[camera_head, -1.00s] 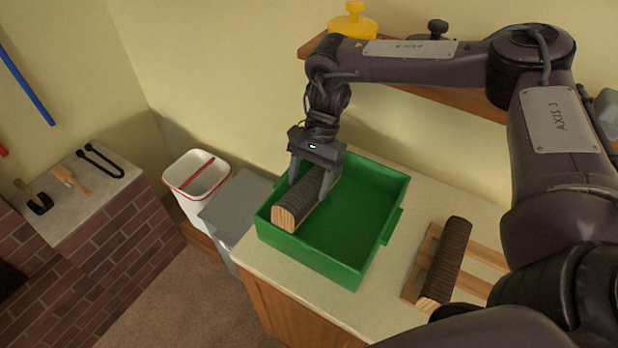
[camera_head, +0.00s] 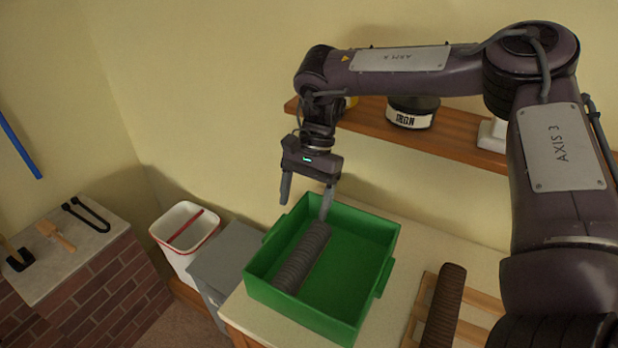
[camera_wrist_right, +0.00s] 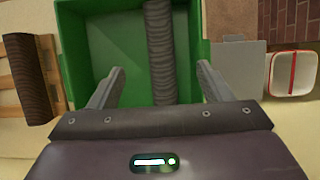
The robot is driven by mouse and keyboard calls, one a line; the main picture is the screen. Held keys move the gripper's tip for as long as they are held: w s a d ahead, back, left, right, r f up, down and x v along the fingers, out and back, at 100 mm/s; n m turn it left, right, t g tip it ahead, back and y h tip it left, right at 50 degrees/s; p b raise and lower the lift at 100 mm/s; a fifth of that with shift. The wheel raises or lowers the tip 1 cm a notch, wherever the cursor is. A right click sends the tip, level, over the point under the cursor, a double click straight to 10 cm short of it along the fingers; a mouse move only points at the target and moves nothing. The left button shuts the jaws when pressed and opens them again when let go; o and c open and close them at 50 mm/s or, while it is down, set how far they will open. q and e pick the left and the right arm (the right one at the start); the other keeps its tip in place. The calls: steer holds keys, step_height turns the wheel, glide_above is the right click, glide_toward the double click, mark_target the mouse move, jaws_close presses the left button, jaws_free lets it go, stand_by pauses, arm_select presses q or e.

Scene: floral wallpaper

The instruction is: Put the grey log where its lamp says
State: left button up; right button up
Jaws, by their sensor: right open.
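The grey log (camera_head: 302,258) lies in the left part of the green tray (camera_head: 345,325) on the counter. It also shows in the right wrist view (camera_wrist_right: 160,45), running between the fingers, clear of both. My right gripper (camera_head: 306,205) is open and empty above the back of the tray, fingers pointing down. It also shows in the right wrist view (camera_wrist_right: 158,85). A second, dark brown log (camera_head: 443,305) rests on a wooden rack (camera_head: 415,318) at the right. No lamp that I can surely tie to the log is in view. My left gripper is not in view.
A white bin with a red stripe (camera_head: 186,232) and a grey box (camera_head: 222,262) stand left of the tray. A wall shelf (camera_head: 455,130) holds a dark tin labelled IRON (camera_head: 411,112). A brick ledge (camera_head: 75,262) holds tools at far left.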

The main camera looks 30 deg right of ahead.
steer(key=v, duration=0.5)
stand_by(0.6)
